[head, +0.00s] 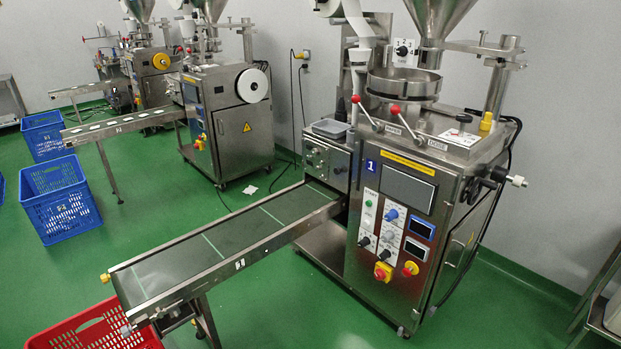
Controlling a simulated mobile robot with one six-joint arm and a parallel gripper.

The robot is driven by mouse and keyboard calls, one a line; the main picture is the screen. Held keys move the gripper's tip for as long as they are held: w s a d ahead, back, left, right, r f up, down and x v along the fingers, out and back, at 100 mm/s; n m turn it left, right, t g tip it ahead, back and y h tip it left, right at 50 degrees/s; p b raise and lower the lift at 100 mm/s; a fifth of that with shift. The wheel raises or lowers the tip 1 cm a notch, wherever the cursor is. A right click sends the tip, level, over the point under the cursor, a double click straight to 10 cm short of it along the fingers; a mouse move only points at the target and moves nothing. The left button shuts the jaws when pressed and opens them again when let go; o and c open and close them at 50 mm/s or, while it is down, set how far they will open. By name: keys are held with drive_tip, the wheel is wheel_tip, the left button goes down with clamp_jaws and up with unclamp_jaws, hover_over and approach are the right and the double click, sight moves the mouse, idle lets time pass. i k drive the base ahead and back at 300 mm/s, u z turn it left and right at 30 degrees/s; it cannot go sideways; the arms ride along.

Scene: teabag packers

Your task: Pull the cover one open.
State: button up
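The packing machine marked 1 (392,215) stands upright at the right, with a blue "1" plate (371,165) on its front panel. Its right side has a steel door panel (462,250) that looks shut, seen at a steep angle. A black-and-white knob (517,181) sticks out above that panel. Two red-knobbed levers (394,110) stand on the top by the PAPER and DOSE labels. I cannot tell which part is called cover one. My gripper is not in view.
A conveyor (225,243) runs from machine 1 to the lower left, above a red crate (95,330). Blue crates (60,197) and other packing machines (225,115) stand at the left. A steel table (603,310) edges in at the right. Green floor (520,310) is clear between.

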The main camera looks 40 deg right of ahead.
sight(329, 164)
drive_tip(key=z, duration=0.45)
drive_tip(key=k, duration=0.15)
drive_tip(key=u, duration=2.2)
drive_tip(key=k, duration=1.3)
drive_tip(key=z, duration=0.55)
drive_tip(key=i, duration=0.8)
drive_tip(key=z, duration=0.6)
drive_tip(key=i, duration=0.75)
